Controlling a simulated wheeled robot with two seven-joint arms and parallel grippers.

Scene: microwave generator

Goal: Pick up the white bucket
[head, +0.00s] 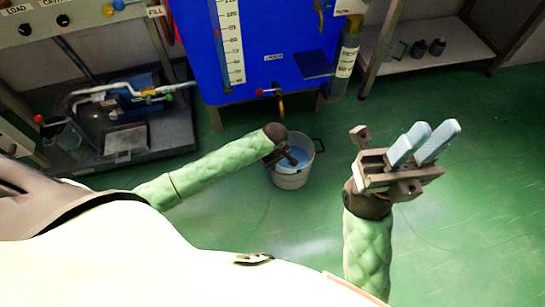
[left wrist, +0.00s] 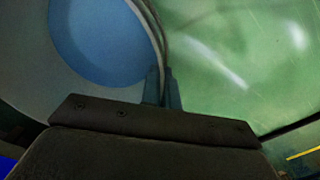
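The white bucket (head: 291,181) is upright below the tap of the blue tank, with blue liquid inside. Whether its base touches the floor is hard to tell. My left gripper (head: 294,161) is over the bucket's near-left rim, its fingers partly hidden in the head view. In the left wrist view, the bucket rim (left wrist: 152,25) runs between the two close fingertips (left wrist: 163,85), which are shut on the wall, one on each side. My right gripper (head: 440,128) is empty, right of the bucket, with a gap between its light-blue fingers.
The blue tank (head: 275,55) with a tap (head: 270,92) stands just behind the bucket. A cart with a pump device (head: 125,100) is at the left. A metal shelf (head: 430,50) is at the back right. Green floor (head: 480,220) is clear at the right.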

